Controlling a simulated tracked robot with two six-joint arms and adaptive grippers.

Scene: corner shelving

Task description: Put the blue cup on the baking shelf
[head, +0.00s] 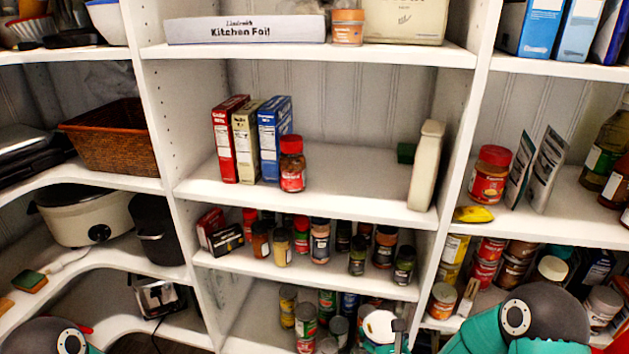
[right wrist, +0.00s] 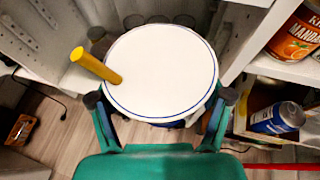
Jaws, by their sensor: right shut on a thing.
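My right gripper (right wrist: 160,99) is shut on a round thing with a white top, a thin blue rim line and a yellow stick-like part; I take it as the blue cup (right wrist: 165,70). Its side is mostly hidden in the right wrist view. In the head view, the held cup (head: 379,324) is a small white patch at the bottom, in front of the lower can shelf. The middle shelf (head: 350,180), with upright boxes and a red-lidded jar, looks like the baking shelf. My left gripper is out of view.
Three boxes (head: 246,140) and a jar (head: 291,165) stand left on the middle shelf; a pale bottle (head: 426,165) stands at its right end. The shelf between them is clear. Spice jars (head: 320,240) crowd the shelf below. A shelf upright (head: 455,150) stands at right.

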